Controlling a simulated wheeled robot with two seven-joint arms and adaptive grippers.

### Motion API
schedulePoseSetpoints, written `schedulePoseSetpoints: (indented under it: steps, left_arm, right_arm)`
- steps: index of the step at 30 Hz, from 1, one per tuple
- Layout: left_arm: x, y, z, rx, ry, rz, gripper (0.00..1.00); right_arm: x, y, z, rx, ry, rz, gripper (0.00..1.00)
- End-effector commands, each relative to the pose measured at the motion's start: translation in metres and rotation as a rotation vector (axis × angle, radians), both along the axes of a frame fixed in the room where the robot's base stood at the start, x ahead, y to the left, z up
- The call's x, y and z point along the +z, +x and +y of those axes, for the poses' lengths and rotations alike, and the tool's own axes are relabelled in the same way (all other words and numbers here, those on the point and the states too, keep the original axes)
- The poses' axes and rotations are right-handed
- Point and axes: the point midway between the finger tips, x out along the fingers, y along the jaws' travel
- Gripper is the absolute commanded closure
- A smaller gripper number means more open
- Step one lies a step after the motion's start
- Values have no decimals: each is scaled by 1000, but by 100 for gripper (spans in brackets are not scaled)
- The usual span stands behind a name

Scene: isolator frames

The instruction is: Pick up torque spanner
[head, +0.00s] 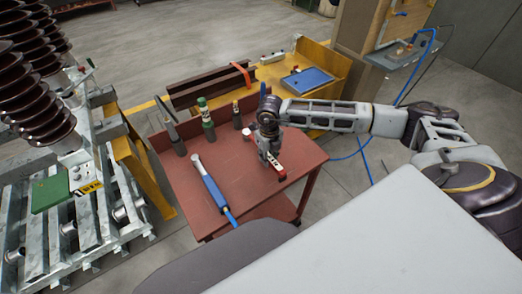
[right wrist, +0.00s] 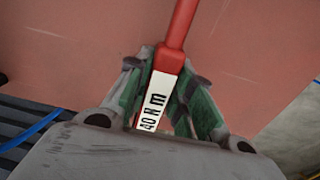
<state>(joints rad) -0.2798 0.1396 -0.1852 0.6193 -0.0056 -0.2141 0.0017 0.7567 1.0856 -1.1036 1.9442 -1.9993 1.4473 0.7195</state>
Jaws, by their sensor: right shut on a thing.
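The torque spanner (right wrist: 179,30) shows in the right wrist view as a red shaft with a white label reading 40 N m. My right gripper (right wrist: 164,92) is shut on the labelled part, with one green-padded finger on each side. The shaft runs up out of that view. In the head view my right gripper (head: 271,160) points down over the right part of the red table (head: 245,190). Only a short red end of the spanner (head: 282,174) shows below it; the rest is hidden. I cannot tell whether it touches the table. My left gripper is not in view.
A blue-handled tool (head: 213,192) lies on the table's left part. Green bottle-like tools (head: 207,122) stand at the back, near a small white cup-like item (head: 248,133). Behind is a yellow bench (head: 325,113) with a blue tray (head: 307,80). Ribbed insulators (head: 30,95) stand left.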

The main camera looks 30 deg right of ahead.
Motion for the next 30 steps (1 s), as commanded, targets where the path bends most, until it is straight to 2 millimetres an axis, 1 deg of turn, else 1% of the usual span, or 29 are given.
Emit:
schedulePoseSetpoints:
  steps: [8, 14, 20, 30]
  left_arm:
    - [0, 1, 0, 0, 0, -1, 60]
    - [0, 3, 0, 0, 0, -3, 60]
    - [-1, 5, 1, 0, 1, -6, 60]
    - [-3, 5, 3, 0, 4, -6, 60]
  right_arm:
    - [2, 1, 0, 0, 0, -3, 100]
    - [13, 1, 0, -1, 0, -4, 100]
    - [37, 2, 0, -1, 0, -5, 100]
    - [84, 1, 0, 0, 0, -5, 100]
